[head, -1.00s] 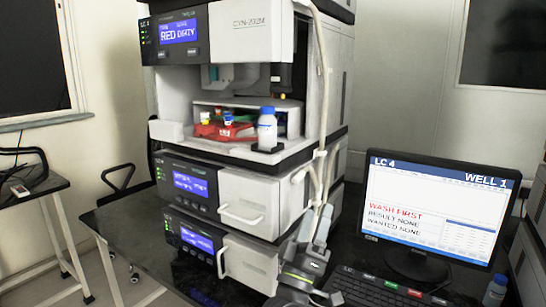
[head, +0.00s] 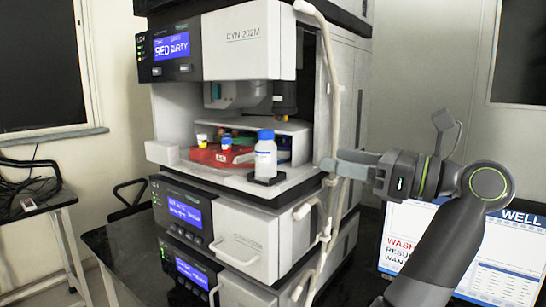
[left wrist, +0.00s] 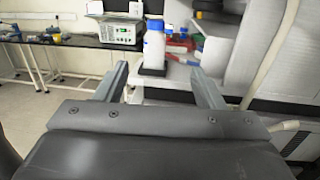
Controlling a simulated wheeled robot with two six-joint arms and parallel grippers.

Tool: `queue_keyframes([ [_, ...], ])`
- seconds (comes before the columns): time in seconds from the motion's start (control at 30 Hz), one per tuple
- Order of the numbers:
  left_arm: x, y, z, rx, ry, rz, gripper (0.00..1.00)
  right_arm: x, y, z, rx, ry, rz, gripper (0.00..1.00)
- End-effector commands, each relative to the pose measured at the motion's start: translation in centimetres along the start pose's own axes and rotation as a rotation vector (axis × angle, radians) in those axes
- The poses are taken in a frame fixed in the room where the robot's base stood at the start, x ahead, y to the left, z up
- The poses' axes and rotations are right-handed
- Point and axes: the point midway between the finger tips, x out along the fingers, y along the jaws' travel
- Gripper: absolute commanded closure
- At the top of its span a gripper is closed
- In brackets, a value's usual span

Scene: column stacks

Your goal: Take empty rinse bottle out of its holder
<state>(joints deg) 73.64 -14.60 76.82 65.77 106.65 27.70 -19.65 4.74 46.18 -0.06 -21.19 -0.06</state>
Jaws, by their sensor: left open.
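The rinse bottle (head: 266,158) is white with a blue cap. It stands upright in a small black holder (head: 262,180) at the front right edge of the open bay. In the left wrist view the bottle (left wrist: 154,46) shows ahead, between and beyond the two fingertips. My left gripper (head: 337,163) is open and empty, to the right of the bottle at about the height of its lower half, with a gap between them. It also shows in the left wrist view (left wrist: 159,77). My right gripper is not in view.
A red tray (head: 215,156) with small yellow- and blue-capped vials sits left of the bottle inside the bay. A pale hose (head: 333,100) hangs down the instrument's right side, close to my left gripper.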

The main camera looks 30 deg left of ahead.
Motion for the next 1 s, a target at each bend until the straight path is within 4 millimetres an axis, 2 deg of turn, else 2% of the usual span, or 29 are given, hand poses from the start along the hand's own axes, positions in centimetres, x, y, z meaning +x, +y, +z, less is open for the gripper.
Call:
queue_keyframes([
  [0.07, -0.5, 0.2, 0.1, -0.01, 0.038, 0.0, 0.37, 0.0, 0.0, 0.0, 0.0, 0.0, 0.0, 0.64],
  [0.17, -0.1, 0.3, 0.0, -0.015, 0.059, 0.002, 0.37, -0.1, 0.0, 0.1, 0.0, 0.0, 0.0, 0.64],
  [0.27, 1.6, 0.4, -0.1, -0.017, 0.063, 0.005, 0.37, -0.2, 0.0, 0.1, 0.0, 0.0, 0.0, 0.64],
  [0.6, 8.9, 0.5, -0.4, -0.016, 0.058, 0.006, 0.37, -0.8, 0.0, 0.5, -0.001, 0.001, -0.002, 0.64],
  [0.7, 10.4, 0.5, -0.5, -0.015, 0.058, 0.005, 0.37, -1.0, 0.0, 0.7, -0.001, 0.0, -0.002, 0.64],
  [1.0, 12.8, 0.7, -0.7, -0.015, 0.058, 0.004, 0.37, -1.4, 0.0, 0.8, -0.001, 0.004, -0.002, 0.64],
])
